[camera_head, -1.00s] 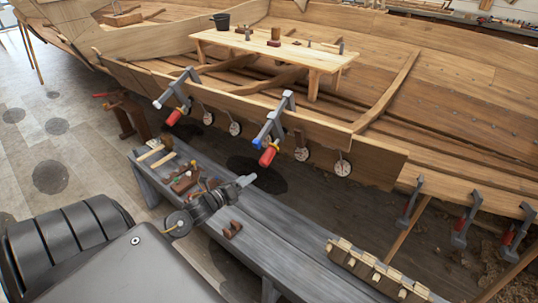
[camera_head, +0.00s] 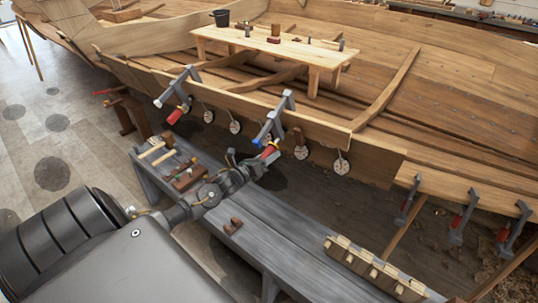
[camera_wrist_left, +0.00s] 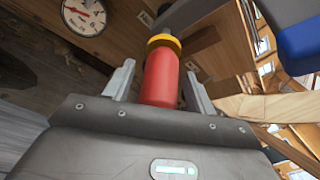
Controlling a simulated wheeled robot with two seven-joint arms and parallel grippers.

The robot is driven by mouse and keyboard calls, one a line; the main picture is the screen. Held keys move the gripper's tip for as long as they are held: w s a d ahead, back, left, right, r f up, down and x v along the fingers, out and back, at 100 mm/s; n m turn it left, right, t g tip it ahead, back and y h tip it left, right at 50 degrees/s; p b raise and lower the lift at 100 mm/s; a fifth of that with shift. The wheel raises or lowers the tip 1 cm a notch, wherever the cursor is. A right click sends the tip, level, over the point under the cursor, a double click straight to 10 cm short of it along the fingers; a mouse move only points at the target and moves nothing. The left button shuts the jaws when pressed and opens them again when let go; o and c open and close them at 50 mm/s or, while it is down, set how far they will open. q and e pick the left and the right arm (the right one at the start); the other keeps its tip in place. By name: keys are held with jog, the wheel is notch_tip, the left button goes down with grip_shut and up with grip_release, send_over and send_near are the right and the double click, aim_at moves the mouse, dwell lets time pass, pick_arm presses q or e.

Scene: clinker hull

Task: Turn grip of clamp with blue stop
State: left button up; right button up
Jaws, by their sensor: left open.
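The clamp with the blue stop (camera_head: 272,122) hangs on the hull's plank edge in the middle of the head view, its blue part low on the left of the frame. Its red grip (camera_head: 269,152) points down. My left gripper (camera_head: 257,162) is at this grip, open. In the left wrist view the red grip (camera_wrist_left: 160,78), with a yellow collar, stands between the two fingers of the gripper (camera_wrist_left: 158,88). A gap shows on the right side; contact on the left cannot be told. A blue part (camera_wrist_left: 300,45) shows at upper right. My right gripper is out of view.
Another clamp (camera_head: 178,90) with a red grip and pale stop is left along the plank. Several round dials (camera_head: 235,127) hang below the edge. A grey bench (camera_head: 270,235) with tools and blocks lies beneath. More clamps (camera_head: 460,218) are at right.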

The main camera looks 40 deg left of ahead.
pick_arm(q)
jog(key=shift+w+d, duration=0.1)
jog(key=shift+w, duration=0.3)
jog(key=shift+c, duration=0.4)
